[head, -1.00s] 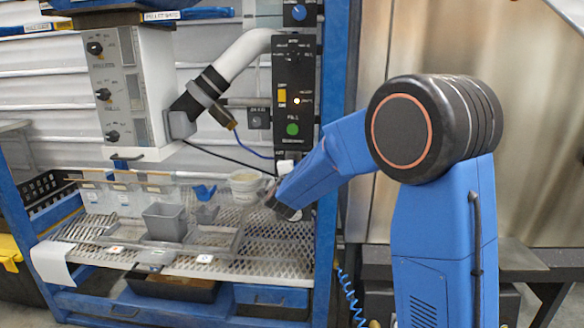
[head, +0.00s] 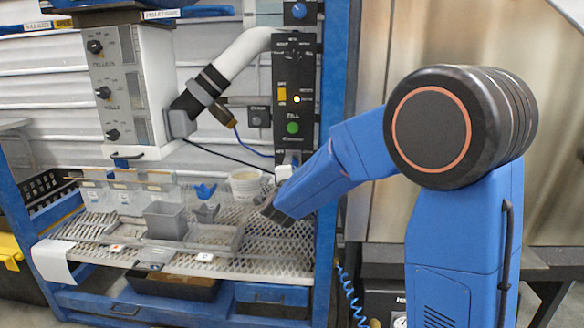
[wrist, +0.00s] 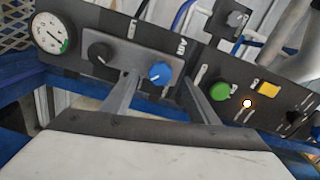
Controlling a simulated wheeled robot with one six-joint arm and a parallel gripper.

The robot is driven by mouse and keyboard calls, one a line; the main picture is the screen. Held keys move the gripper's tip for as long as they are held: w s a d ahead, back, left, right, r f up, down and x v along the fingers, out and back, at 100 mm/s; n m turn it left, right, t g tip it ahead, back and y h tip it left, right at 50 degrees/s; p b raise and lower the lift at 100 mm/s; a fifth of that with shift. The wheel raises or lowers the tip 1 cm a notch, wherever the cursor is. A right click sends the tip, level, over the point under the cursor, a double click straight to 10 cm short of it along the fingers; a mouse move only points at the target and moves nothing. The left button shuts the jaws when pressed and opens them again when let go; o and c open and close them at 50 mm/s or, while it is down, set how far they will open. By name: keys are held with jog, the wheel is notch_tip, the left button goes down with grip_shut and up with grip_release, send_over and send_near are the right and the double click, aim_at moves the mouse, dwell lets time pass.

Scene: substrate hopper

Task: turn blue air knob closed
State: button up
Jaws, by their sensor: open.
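The blue air knob (wrist: 160,72) is round with a white pointer mark and sits on a dark panel below the "AIR" label in the wrist view. My gripper (wrist: 162,88) is open and empty. Its two grey fingers stand on either side of the knob in the picture, with no visible contact; the depth gap is hard to judge. In the head view my gripper (head: 274,212) is low in front of the rack, and the air knob cannot be made out behind my arm. Another blue knob (head: 298,12) shows at the top of the rack there.
Beside the air knob are a black knob (wrist: 101,53), a round gauge (wrist: 54,33), a green button (wrist: 220,91) and a yellow switch (wrist: 268,89). Grey bins (head: 165,222) and a white tub (head: 246,186) stand on the mesh shelf.

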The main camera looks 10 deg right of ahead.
jog(key=v, duration=1.2)
jog(key=shift+s, duration=0.1)
jog(key=s+d+f+n+g+y, duration=0.2)
jog(key=s+n, duration=0.4)
jog(key=s, duration=0.7)
jog(key=s+d+f+n+g+y, duration=0.1)
jog(key=s+d+f+n+g, duration=0.3)
jog(key=s, duration=0.9)
jog(key=s+d+f+n+g+y, duration=0.2)
jog(key=s+d+n+g, duration=0.4)
jog(key=s+n, duration=0.3)
jog(key=s+f, duration=0.1)
jog(key=s, duration=0.3)
jog(key=shift+d+f+n+y, duration=0.15)
jog(key=shift+f+n+y, duration=0.15)
jog(key=shift+f, duration=0.1)
jog(key=shift+s, duration=0.15)
jog(key=shift+c, duration=0.4)
